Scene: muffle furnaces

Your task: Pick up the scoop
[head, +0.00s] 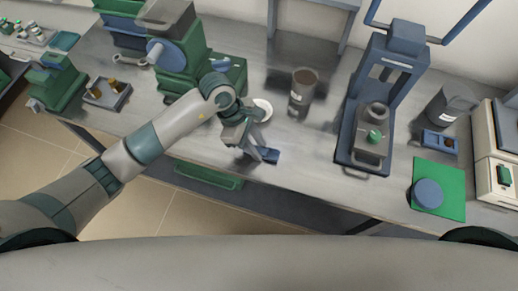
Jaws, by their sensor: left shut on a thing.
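My left gripper (257,153) reaches in from the left and points down at the front edge of the grey bench. It is shut on a small blue thing (270,156), which looks like the scoop. Only a short blue part shows at the fingertips; the gripper hides the rest. I cannot tell whether it touches the bench top. My right gripper is not in view.
A white dish (262,109) lies just behind the gripper. A dark cup (302,90) stands behind and to its right. A blue press-like stand (355,137) is further right, beside a green mat (453,177) with a blue disc (428,194). Green machines (183,59) stand behind my left arm.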

